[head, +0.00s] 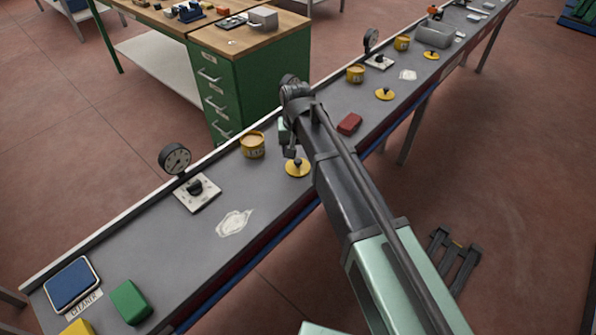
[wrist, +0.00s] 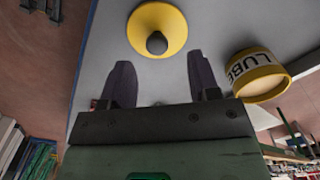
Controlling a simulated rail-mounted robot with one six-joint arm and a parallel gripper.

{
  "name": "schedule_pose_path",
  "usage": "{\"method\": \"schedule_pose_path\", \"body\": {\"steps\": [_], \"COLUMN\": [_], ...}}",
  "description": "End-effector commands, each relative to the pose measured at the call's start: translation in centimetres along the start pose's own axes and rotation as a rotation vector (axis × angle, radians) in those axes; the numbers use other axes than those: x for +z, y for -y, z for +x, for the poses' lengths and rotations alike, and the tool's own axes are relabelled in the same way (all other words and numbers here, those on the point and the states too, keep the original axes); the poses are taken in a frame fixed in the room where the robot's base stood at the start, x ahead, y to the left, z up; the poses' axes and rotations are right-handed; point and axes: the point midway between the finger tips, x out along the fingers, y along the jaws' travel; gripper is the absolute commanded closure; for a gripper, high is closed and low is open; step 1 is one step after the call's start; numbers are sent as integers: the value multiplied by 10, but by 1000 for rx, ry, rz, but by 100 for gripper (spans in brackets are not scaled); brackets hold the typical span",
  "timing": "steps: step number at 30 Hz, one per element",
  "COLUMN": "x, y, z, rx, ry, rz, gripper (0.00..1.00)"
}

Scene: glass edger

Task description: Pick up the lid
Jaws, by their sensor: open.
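A yellow round lid (head: 298,170) with a dark knob lies flat on the grey bench (head: 265,205) in the head view. It also shows in the wrist view (wrist: 140,30), beyond my fingertips. My gripper (head: 290,152) is above and just beside this lid, with its fingers partly hidden by my arm. In the wrist view my gripper (wrist: 162,75) is open and empty, its two dark fingers apart, with the knob (wrist: 157,43) between their lines. A yellow LUBE tub (head: 252,147) stands left of the lid and shows at right in the wrist view (wrist: 258,84).
Two similar yellow lids (head: 385,94) (head: 431,55) and two yellow tubs (head: 355,74) (head: 402,43) sit farther along the bench. A red block (head: 350,123) lies right of my arm. A gauge (head: 175,158) and knob plate (head: 197,192) stand left. A green cabinet (head: 245,95) is behind.

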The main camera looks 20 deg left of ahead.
Motion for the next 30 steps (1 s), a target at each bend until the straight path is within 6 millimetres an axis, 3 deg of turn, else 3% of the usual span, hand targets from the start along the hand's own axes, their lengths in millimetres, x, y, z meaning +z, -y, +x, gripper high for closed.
{"method": "schedule_pose_path", "body": {"steps": [7, 15, 25, 30], "x": [2, 2, 2, 2], "y": [-3, -3, -3, -3], "z": [50, 48, 48, 48], "rx": [0, 0, 0, 0], "ry": [0, 0, 0, 0], "rz": [0, 0, 0, 0], "gripper": [44, 46, 96, 97]}}
